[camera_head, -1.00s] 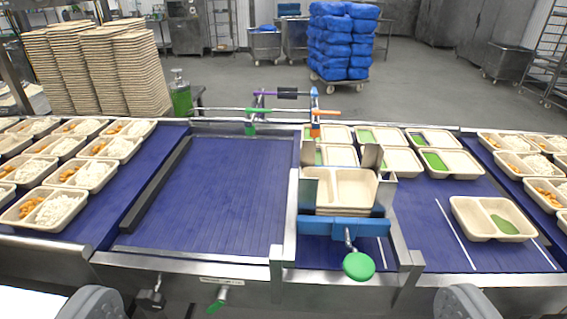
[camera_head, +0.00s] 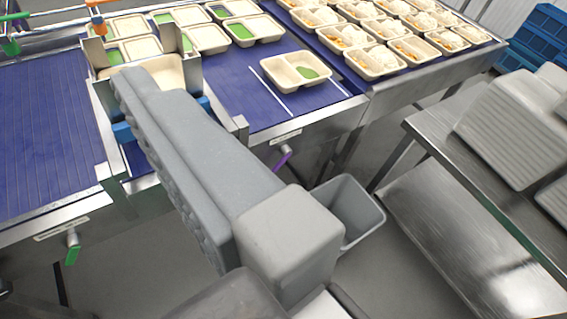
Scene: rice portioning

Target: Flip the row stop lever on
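Two small levers show on the front rail of the line; I cannot tell which is the row stop lever. A green-handled lever (camera_head: 73,250) hangs below a label plate at the lower left. A purple-handled lever (camera_head: 283,160) sits below another label plate (camera_head: 286,137), right of the tray stack. A large grey ribbed part of mine, seemingly my gripper (camera_head: 140,95), crosses the middle between the two levers. It touches neither lever in the picture. Its finger gap cannot be made out. It hides the front of the tray holder and part of the rail.
A two-compartment tray with green filling (camera_head: 296,70) lies on the blue belt (camera_head: 290,103). A steel table (camera_head: 437,130) with grey ribbed pieces (camera_head: 515,125) is at the right.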

